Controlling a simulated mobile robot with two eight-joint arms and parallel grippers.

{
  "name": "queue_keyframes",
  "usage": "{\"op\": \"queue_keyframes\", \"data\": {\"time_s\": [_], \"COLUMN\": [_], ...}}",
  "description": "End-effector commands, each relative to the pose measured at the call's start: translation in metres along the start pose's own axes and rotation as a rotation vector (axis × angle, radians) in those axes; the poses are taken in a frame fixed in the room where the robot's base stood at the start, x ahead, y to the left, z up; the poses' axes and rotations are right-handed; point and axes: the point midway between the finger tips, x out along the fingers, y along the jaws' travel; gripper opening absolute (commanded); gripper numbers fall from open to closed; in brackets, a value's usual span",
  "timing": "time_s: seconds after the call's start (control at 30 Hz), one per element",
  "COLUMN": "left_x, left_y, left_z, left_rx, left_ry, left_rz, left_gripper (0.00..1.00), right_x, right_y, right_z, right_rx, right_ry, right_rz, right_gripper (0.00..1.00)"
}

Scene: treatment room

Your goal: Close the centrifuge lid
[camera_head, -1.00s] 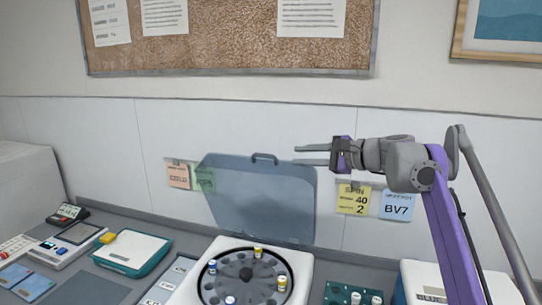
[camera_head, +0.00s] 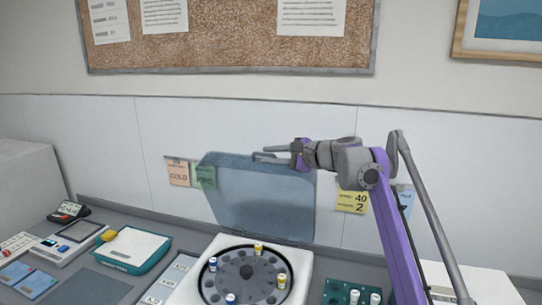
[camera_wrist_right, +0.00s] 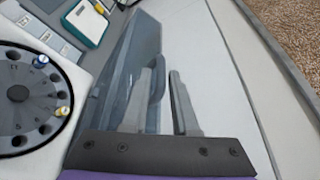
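The centrifuge (camera_head: 298,262) is a white unit with a dark round rotor (camera_head: 247,272) holding several capped tubes. Its translucent blue-grey lid (camera_head: 262,200) stands raised behind the rotor. My right gripper (camera_head: 264,155) is at the lid's top edge, its fingers pointing left and apart. The lid handle is largely hidden by the fingers in the head view. In the right wrist view the dark handle (camera_wrist_right: 157,82) shows beside one finger, with the other finger (camera_wrist_right: 180,105) across a gap; whether they touch the handle I cannot tell. My left gripper is not in view.
A teal-and-white scale (camera_head: 134,250) stands left of the centrifuge. A green tube rack (camera_head: 345,291) and a white box (camera_head: 470,285) are at the right. The wall with sticky notes (camera_head: 352,201) is close behind the lid.

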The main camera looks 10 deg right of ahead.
Motion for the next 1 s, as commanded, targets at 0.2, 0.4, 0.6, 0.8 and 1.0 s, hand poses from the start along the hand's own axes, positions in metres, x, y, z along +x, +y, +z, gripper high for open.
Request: {"op": "queue_keyframes", "data": {"time_s": [0.2, 0.4, 0.6, 0.8, 1.0], "left_x": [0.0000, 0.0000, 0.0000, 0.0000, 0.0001], "left_y": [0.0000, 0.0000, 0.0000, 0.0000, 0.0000], "left_z": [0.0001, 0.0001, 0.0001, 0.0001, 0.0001], "left_rx": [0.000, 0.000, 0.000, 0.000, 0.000], "left_ry": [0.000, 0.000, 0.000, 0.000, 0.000], "left_rz": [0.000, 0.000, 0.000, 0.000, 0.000], "left_gripper": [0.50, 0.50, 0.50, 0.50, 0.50], "right_x": [-0.0002, -0.0003, -0.0003, -0.0003, -0.0003], "right_y": [0.0000, 0.0001, 0.0001, 0.0002, 0.0003], "right_z": [0.0000, 0.0000, 0.0001, 0.0001, 0.0001], "right_rx": [0.000, -0.001, -0.001, -0.001, -0.001], "right_ry": [0.000, 0.000, 0.000, 0.000, 0.000], "right_rz": [0.000, 0.000, 0.001, 0.001, 0.001], "right_gripper": [0.00, 0.00, 0.00, 0.00, 0.00]}}
